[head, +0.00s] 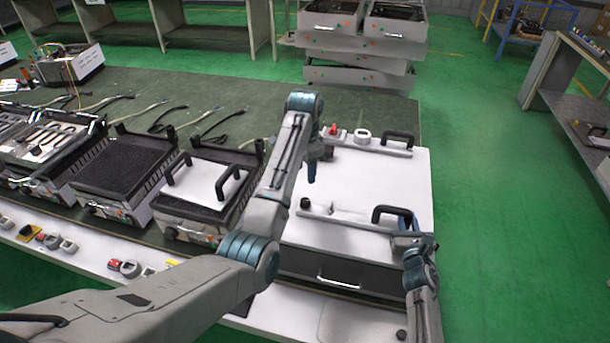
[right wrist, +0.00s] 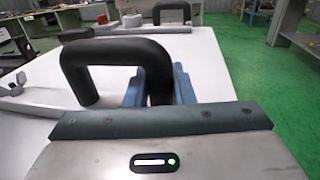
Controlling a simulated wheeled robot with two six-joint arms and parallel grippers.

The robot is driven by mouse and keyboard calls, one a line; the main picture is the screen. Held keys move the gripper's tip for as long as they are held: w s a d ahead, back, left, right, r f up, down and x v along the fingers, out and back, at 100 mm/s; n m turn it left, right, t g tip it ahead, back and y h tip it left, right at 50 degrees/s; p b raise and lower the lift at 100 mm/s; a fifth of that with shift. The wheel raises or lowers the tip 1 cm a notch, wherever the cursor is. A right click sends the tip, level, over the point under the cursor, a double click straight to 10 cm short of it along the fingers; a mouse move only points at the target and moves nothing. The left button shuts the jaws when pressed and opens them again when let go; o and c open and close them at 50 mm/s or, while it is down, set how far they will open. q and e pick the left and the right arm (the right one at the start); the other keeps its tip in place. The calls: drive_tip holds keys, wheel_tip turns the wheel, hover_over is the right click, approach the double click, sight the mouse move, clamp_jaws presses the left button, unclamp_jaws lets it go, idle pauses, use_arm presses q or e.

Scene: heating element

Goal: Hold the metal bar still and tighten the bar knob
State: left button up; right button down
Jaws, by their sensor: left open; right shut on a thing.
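The near metal bar (head: 345,219) lies across the white top of a box, with a black arched handle (head: 392,211) at its right end. A small dark bar knob (head: 305,203) stands at its left end. My right gripper (head: 407,227) is shut on that handle; the right wrist view shows its blue fingers (right wrist: 158,84) around the right leg of the black handle (right wrist: 110,52). My left gripper (head: 311,174) is open and empty, pointing down, beyond the knob in the head view and apart from it. Its fingers partly hide each other.
A second bar (head: 375,147) with a black handle lies at the far side of the white top (head: 375,180). A red piece (head: 333,130) and a round white piece (head: 361,135) sit beside it. Grills (head: 115,170) stand to the left, partly behind my left arm. Green floor lies right.

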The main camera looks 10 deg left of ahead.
drive_tip(key=c, duration=1.2)
unclamp_jaws()
drive_tip(key=shift+o, duration=0.2)
